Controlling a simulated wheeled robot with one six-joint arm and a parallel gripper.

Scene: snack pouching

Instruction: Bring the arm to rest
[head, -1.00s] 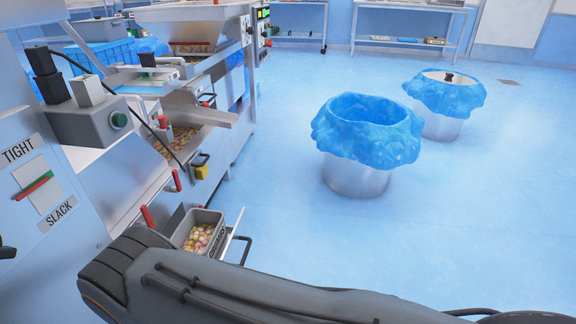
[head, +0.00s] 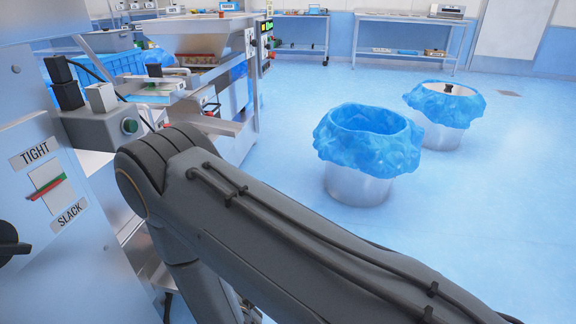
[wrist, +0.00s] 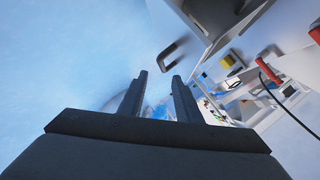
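My gripper (wrist: 160,92) shows in the wrist view. Its two dark fingers stand apart with a gap between them, and I see nothing held in the gap. Pale blue floor and blurred machine parts lie beyond the fingertips. In the head view my grey arm crosses the lower middle and right, with its elbow in front of the machine. The gripper itself is not visible in the head view.
At left stands a steel machine panel (head: 95,215) with a TIGHT/SLACK gauge (head: 48,190). A packing machine (head: 215,75) is behind it. Two blue-lined bins (head: 365,145) (head: 443,105) stand on open floor at right. Tables (head: 412,30) line the back.

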